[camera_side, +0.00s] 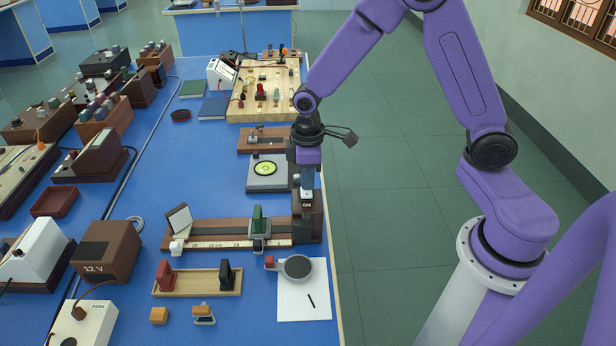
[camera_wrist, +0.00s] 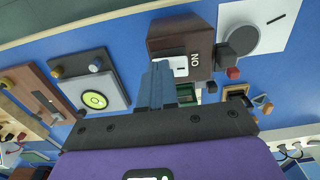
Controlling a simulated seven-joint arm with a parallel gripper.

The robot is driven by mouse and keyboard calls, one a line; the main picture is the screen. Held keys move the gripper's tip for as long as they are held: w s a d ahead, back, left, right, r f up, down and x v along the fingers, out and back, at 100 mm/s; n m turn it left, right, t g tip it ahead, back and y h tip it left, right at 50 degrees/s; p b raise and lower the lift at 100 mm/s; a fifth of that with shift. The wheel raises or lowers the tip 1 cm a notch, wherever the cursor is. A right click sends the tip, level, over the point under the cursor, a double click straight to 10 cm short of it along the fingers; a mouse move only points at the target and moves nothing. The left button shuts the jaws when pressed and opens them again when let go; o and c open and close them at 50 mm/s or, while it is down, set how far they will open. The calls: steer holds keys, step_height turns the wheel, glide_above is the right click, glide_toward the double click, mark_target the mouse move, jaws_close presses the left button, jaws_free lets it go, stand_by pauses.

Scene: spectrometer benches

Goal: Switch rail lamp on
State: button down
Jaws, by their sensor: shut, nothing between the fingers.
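The rail lamp is a dark brown box (camera_side: 309,224) at the right end of the optical rail (camera_side: 215,234). In the wrist view its top (camera_wrist: 180,38) carries the word ON beside a white switch plate (camera_wrist: 180,66) with a small dark mark. My gripper (camera_side: 307,193) points down over the lamp's top, shut and empty. In the wrist view its fingertips (camera_wrist: 160,68) are at the edge of the switch plate and cover part of it. I cannot tell whether they touch the switch or which way it is set.
A green-framed holder (camera_side: 259,222) and a tilted white screen (camera_side: 180,220) stand on the rail. A grey box with a yellow-green dial (camera_side: 267,173) sits behind the rail. A grey disc (camera_side: 297,267) lies on white paper in front. The table's right edge is close to the lamp.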

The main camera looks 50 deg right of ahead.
steer(key=shift+s+a, duration=0.15)
steer(key=shift+s+a+r, duration=0.15)
steer(key=shift+s+a, duration=0.3)
step_height(320, 180, up, 14)
steer(key=s+a, duration=0.1)
steer(key=shift+s+a, duration=0.2)
stand_by(0.5)
steer(key=s+d+f+n, duration=0.1)
steer(key=s+d, duration=0.1)
steer(key=s, duration=0.9)
steer(key=s+d+f+n, duration=0.1)
steer(key=s+d+n, duration=0.1)
steer(key=s, duration=0.9)
steer(key=shift+f+n, duration=0.3)
